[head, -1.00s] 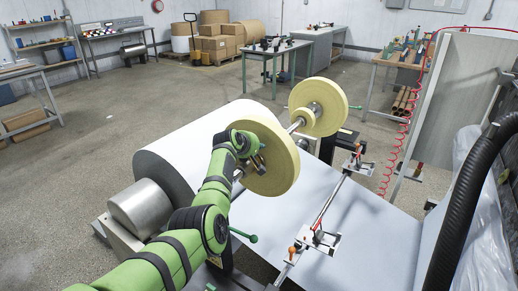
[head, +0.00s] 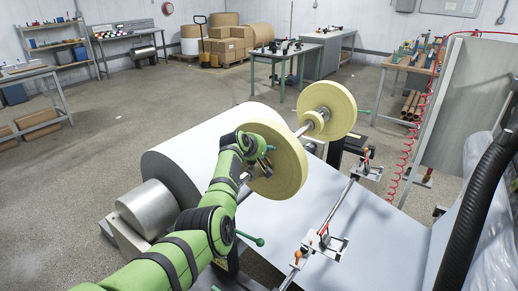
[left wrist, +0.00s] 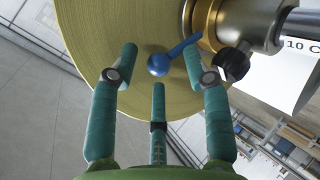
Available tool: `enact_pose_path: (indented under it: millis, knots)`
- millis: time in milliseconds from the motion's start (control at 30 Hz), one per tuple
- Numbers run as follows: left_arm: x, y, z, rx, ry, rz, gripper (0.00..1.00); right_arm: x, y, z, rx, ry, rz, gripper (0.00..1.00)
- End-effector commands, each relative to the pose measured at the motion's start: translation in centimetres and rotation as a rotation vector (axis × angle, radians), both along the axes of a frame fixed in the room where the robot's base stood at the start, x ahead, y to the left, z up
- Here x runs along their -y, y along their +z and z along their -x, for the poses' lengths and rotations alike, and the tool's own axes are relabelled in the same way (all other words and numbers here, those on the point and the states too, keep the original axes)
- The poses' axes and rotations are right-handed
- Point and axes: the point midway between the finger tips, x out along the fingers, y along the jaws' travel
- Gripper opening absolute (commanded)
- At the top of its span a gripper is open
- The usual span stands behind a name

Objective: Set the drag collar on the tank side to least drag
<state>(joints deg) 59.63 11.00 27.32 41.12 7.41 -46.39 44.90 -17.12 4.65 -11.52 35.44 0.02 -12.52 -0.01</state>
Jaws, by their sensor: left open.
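In the head view my left gripper (head: 264,165) is at the hub on the near face of the near yellow roll (head: 287,160). In the left wrist view its green fingers (left wrist: 159,48) are spread, with a blue ball knob (left wrist: 158,65) between them. The knob is on a short blue lever (left wrist: 184,47) that runs to a brass-coloured collar (left wrist: 204,22) beside the yellow roll face (left wrist: 100,25). I cannot tell whether any finger touches the knob. A black thumb knob (left wrist: 234,64) sits below the collar. My right gripper is not in view.
A far yellow roll (head: 328,108) shares the shaft. A large white paper roll (head: 195,150) lies beside it, with a sheet (head: 290,220) running right. A rail with clamps (head: 325,240) crosses the sheet. A black hose (head: 480,215) stands at the right. The floor at left is open.

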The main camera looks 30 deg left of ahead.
Motion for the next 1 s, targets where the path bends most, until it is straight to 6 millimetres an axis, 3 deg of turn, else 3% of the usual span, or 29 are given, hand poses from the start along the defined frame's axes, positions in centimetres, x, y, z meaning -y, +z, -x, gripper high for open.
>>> enact_pose_path:
  millis: [267, 1000]
  knots:
    - [0.1, 1.0, 1.6, 0.001, 0.0, -0.001, 0.48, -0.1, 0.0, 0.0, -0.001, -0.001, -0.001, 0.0]
    - [0.7, 6.0, 9.5, 0.001, 0.001, 0.0, 0.48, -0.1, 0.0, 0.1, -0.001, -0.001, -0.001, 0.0]
